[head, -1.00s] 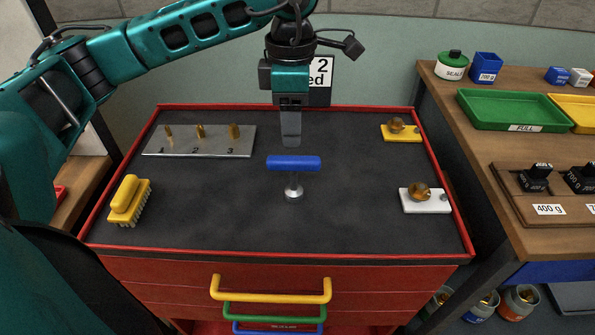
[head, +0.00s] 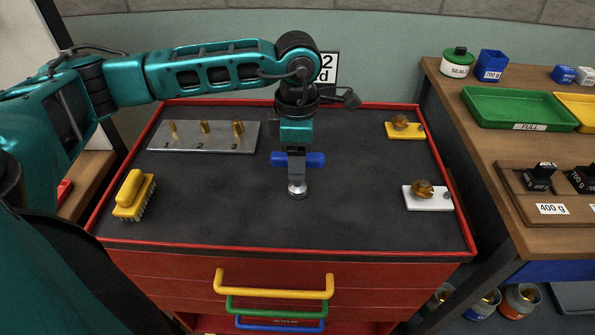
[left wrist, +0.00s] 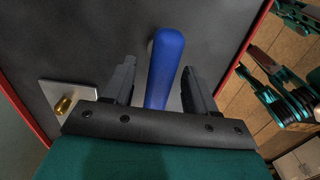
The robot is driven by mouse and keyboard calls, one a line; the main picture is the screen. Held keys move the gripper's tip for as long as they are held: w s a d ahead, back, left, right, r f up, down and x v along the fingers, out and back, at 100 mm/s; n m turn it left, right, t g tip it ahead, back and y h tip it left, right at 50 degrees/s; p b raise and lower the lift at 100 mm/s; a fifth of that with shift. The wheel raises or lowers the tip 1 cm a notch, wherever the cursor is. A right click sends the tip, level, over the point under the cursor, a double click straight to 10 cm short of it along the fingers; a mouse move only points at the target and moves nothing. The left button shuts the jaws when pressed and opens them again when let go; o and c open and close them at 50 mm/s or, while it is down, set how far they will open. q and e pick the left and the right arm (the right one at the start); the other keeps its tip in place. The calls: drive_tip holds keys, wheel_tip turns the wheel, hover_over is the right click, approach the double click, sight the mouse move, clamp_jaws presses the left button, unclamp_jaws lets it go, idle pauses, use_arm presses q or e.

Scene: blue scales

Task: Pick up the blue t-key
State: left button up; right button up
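The blue t-key (head: 315,160) stands upright near the middle of the dark cabinet top, its blue bar crosswise over a metal foot. My left gripper (head: 296,168) points down over the bar's middle and hides part of it. In the left wrist view, the blue bar (left wrist: 165,68) lies between the two fingers of my left gripper (left wrist: 160,85). The fingers are open, with a gap visible on each side of the bar. My right gripper is not in view.
A metal plate with several brass pegs (head: 218,143) lies back left, a yellow brush (head: 134,194) front left. Yellow (head: 400,130) and white (head: 427,203) blocks with brass knobs lie at right. The red-rimmed top is otherwise clear. A wooden bench (head: 480,148) stands at right.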

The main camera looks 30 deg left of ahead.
use_arm(q)
clamp_jaws()
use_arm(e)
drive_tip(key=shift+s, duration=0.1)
use_arm(q)
drive_tip(key=shift+r, duration=0.1)
idle(0.3)
